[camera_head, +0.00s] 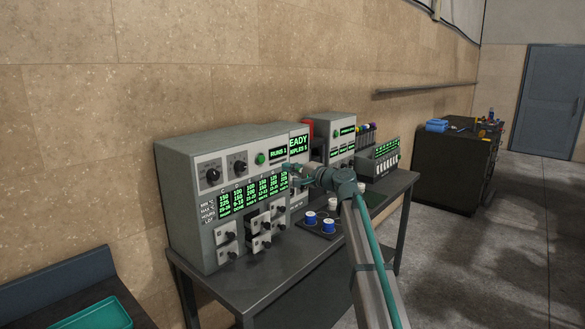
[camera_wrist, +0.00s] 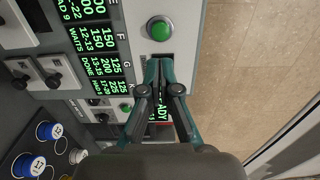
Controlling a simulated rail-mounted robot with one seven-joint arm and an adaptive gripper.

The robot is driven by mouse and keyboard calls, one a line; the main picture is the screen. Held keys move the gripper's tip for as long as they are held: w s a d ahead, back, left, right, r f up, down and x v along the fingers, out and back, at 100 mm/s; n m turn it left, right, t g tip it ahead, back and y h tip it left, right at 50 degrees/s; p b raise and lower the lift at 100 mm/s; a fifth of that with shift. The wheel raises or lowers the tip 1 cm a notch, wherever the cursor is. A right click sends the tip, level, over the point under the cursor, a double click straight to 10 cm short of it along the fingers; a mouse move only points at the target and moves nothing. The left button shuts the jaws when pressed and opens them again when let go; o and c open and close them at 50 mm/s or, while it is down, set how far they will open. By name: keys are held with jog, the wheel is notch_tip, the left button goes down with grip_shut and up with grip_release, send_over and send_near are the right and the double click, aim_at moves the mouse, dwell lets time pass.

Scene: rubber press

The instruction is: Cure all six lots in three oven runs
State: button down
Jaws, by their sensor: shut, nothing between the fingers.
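The grey oven cabinet (camera_head: 190,190) stands at the left of the bench in the head view. It has two dials, a green button (camera_head: 260,158), a display (camera_head: 278,154) reading "RUNS 1", a green readout table (camera_head: 243,195) and several small drawers (camera_head: 258,243) with dark knobs. In the wrist view its readout (camera_wrist: 95,40) is cut off; words like "WAITS" and "DONE" show. The green button (camera_wrist: 160,28) lies just beyond my fingertips there. My gripper (camera_head: 287,168) is shut and empty in front of the cabinet's right side; in the wrist view its fingertips (camera_wrist: 161,62) meet near the button, contact unclear.
A second unit (camera_head: 298,145) showing "READY" and "SAMPLES 5" stands right of the oven. Blue-topped spools (camera_head: 328,226) sit on a dark mat; two read 17 and 12 in the wrist view. A display rack (camera_head: 378,160) and a dark cabinet (camera_head: 452,170) stand farther right.

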aim_at(263, 160)
jog(key=p+x, duration=0.3)
jog(key=x, duration=0.7)
jog(key=shift+w+a+f+b, duration=0.15)
jog(key=shift+w+a+b, duration=0.3)
jog(key=shift+b, duration=0.25)
jog(key=shift+w+a, duration=0.15)
jog(key=shift+a, duration=0.15)
jog(key=shift+d, duration=0.1)
jog(key=b+v, duration=0.4)
jog(key=v, duration=1)
jog(key=shift+r, duration=0.2)
